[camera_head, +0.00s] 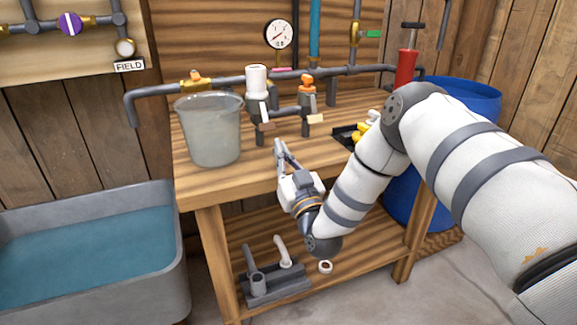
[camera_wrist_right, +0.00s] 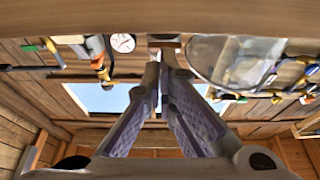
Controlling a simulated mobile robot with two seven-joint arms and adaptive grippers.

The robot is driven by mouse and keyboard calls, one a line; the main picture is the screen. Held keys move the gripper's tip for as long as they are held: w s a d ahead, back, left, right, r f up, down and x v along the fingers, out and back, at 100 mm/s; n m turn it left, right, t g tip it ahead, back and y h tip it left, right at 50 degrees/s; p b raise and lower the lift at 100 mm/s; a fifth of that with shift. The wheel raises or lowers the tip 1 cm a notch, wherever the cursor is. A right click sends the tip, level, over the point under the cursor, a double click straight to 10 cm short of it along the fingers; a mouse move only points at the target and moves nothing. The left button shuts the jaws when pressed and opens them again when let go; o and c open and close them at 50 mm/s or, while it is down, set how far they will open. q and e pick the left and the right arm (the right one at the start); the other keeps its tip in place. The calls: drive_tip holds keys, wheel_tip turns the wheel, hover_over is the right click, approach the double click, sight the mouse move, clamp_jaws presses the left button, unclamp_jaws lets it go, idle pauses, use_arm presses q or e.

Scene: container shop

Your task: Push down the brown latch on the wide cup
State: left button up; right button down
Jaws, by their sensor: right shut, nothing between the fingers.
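The wide cup (camera_head: 257,82) is white and stands on a dark fitting on the wooden bench. A brown latch (camera_head: 266,127) sticks out at the front of that fitting, low down. My right gripper (camera_head: 279,148) is shut and empty, its fingers pointing up toward the fittings, just below and right of the brown latch in the picture. I cannot tell whether it touches the latch. In the wrist view the gripper (camera_wrist_right: 165,60) has its fingers together, with a small brown piece (camera_wrist_right: 166,41) just past the tips. My left gripper is not in view.
A second fitting with an orange top (camera_head: 306,84) and a tan latch (camera_head: 316,119) stands right of the cup. A translucent bucket (camera_head: 210,135) is left. A dark tray (camera_head: 345,136) lies right, partly behind my arm. Pipes (camera_head: 225,82) run behind.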

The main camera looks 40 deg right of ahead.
drive_tip(key=v, duration=0.7)
drive_tip(key=shift+w, duration=0.1)
